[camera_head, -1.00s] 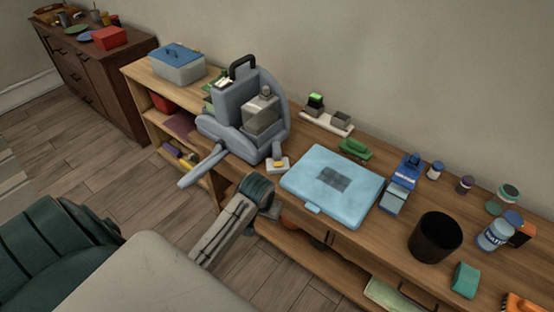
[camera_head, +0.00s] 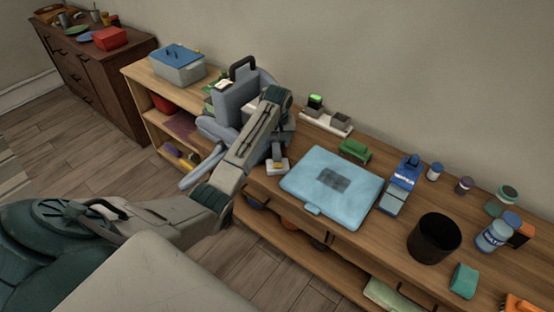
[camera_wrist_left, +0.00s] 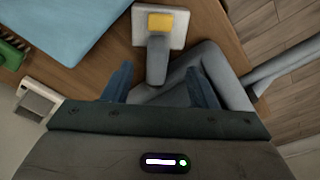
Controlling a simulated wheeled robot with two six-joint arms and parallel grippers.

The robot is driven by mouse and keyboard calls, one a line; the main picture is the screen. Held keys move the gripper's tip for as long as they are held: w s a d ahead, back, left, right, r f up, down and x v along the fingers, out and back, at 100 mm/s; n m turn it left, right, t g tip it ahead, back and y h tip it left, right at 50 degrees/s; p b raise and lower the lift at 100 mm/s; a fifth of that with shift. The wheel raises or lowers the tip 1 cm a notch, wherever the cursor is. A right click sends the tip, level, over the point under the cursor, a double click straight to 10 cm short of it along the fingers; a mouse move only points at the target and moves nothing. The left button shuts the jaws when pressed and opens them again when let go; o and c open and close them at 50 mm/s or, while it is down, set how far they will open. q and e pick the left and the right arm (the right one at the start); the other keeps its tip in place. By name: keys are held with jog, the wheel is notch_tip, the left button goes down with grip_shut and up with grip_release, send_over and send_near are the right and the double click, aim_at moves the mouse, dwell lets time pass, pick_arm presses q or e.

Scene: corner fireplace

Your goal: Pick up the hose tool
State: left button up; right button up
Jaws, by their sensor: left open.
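The hose tool (camera_head: 278,165) has a pale square head with a yellow patch and a grey neck. It rests on the wooden bench beside the grey-blue machine (camera_head: 233,102). In the left wrist view the hose tool (camera_wrist_left: 157,60) lies just ahead of my left gripper (camera_wrist_left: 160,86), whose two blue fingers are open. The tool's grey neck points back between the fingers, and I cannot tell whether they touch it. In the head view my left arm reaches over the machine's front and hides part of it, with the left gripper (camera_head: 275,143) pointing down. My right gripper is not in view.
A light blue case (camera_head: 332,184) lies right of the tool. A small white tray (camera_head: 326,122) is behind. A grey wand sticks out over the bench's front edge.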

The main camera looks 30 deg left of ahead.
aim_at(277, 151)
pick_arm(q)
jog(key=shift+w+a+f, duration=0.1)
jog(key=shift+w+f, duration=0.05)
jog(key=shift+f, duration=0.7)
jog(key=shift+w+f+p, duration=0.1)
jog(key=shift+f+p, duration=0.4)
jog(key=shift+f, duration=0.05)
jog(key=shift+w+a+f+p, duration=0.1)
jog(key=shift+w+f+p, duration=0.15)
jog(key=shift+f, duration=0.8)
jog(key=shift+w+a+f+p, duration=0.1)
jog(key=shift+f+p, duration=0.1)
jog(key=shift+f, duration=0.85)
grip_shut()
notch_tip(277, 151, up, 10)
jog(key=shift+r+b, duration=0.1)
jog(key=shift+b, duration=1.05)
